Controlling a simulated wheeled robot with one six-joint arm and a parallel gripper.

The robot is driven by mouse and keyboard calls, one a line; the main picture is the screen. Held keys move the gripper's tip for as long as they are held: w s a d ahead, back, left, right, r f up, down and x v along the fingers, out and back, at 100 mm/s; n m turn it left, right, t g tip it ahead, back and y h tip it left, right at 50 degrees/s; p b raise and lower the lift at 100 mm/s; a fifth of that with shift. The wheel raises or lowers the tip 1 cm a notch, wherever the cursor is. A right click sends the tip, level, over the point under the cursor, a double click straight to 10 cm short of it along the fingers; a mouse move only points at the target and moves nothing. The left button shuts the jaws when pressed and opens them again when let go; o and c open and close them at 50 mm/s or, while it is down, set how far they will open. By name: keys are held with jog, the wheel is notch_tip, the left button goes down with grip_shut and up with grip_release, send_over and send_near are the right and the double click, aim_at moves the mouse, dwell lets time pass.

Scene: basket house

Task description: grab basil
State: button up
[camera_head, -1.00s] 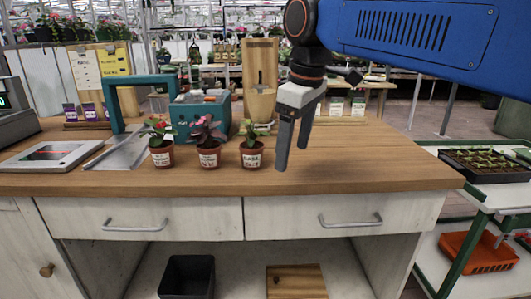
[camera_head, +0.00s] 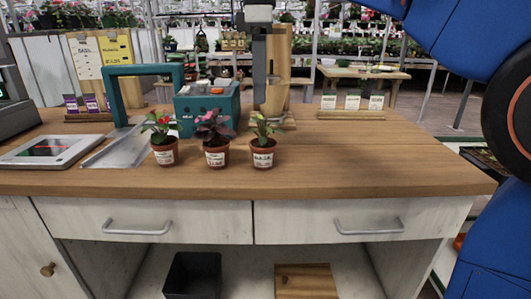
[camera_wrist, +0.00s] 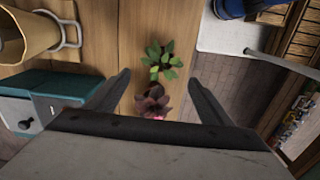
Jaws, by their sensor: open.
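The green-leafed potted plant (camera_head: 263,150), which fits basil, stands upright at the right end of a row of small terracotta pots on the wooden counter; its label is too small to read. In the wrist view the green plant (camera_wrist: 163,62) lies between and just beyond the fingers. My gripper (camera_head: 261,104) points down with its fingers above the green plant, apart from it. The gripper (camera_wrist: 160,76) is open and empty, one finger to each side of the view.
A dark reddish-leafed plant (camera_head: 214,138) stands close to its left, and a red-flowered plant (camera_head: 161,135) further left. A teal box (camera_head: 207,105) and a wooden stand (camera_head: 278,75) are behind. The counter (camera_head: 380,150) is clear to the right.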

send_near(263, 142)
jog(key=f, duration=0.5)
jog(key=shift+w+a+f, duration=0.1)
jog(key=shift+a+f, duration=0.15)
jog(key=shift+d+f, duration=0.15)
jog(key=shift+f, duration=1.2)
jog(key=shift+d+f, duration=0.1)
jog(key=shift+f, duration=1.2)
jog(key=c, duration=1.2)
